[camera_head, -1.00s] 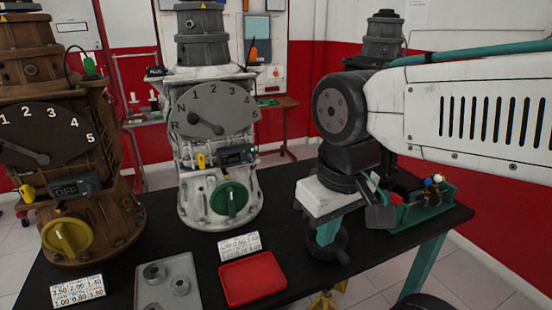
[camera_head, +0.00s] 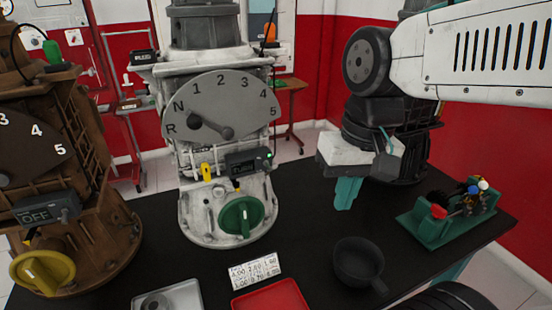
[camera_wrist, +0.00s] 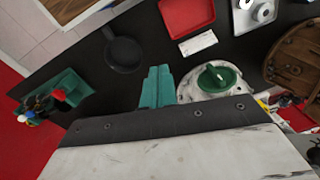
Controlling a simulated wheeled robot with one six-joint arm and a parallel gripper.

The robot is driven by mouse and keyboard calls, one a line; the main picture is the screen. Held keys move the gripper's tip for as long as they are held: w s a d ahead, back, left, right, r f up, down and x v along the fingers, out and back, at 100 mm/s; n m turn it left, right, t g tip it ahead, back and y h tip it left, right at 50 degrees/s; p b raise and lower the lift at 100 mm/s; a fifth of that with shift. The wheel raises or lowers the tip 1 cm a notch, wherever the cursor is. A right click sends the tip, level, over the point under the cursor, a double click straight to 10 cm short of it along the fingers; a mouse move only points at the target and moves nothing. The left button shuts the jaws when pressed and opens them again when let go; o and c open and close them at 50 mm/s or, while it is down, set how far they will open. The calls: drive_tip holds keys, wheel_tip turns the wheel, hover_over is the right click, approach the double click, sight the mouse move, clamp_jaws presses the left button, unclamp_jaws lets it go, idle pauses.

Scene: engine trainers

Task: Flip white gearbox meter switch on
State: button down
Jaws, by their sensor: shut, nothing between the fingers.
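The white gearbox (camera_head: 220,220) stands upright mid-table, with a grey gear dial (camera_head: 222,105) on its front. Its dark meter box (camera_head: 248,161) sits below the dial, with a small green light at its right end. I cannot read its display or make out the switch position. A yellow piece (camera_head: 207,172) is left of the meter, and a green knob (camera_head: 241,217) is below. My gripper (camera_head: 345,193), with teal fingers, is shut and empty, right of the white gearbox and apart from it. In the wrist view, the fingers (camera_wrist: 155,86) point toward the table beside the green knob (camera_wrist: 217,77).
A brown gearbox (camera_head: 95,190) with an "OFF" meter (camera_head: 50,210) stands at left. A dark pan (camera_head: 358,262), red tray (camera_head: 270,298), grey tray (camera_head: 180,296) and label card (camera_head: 255,270) lie in front. A green holder (camera_head: 450,222) is at right.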

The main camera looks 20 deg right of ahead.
drive_tip(key=w+d+m+g+y, duration=0.1)
drive_tip(key=w+m+y, duration=0.2)
drive_tip(key=w+m, duration=0.55)
drive_tip(key=m+y, duration=0.4)
drive_tip(key=m, duration=0.3)
approach(268, 167)
drive_tip(key=d+f, duration=0.3)
drive_tip(key=d, duration=0.2)
drive_tip(key=a+f, duration=0.4)
drive_tip(key=a, duration=0.4)
drive_tip(key=shift+s+a+f, duration=0.2)
drive_tip(key=shift+s+f, duration=0.1)
drive_tip(key=shift+f, duration=0.1)
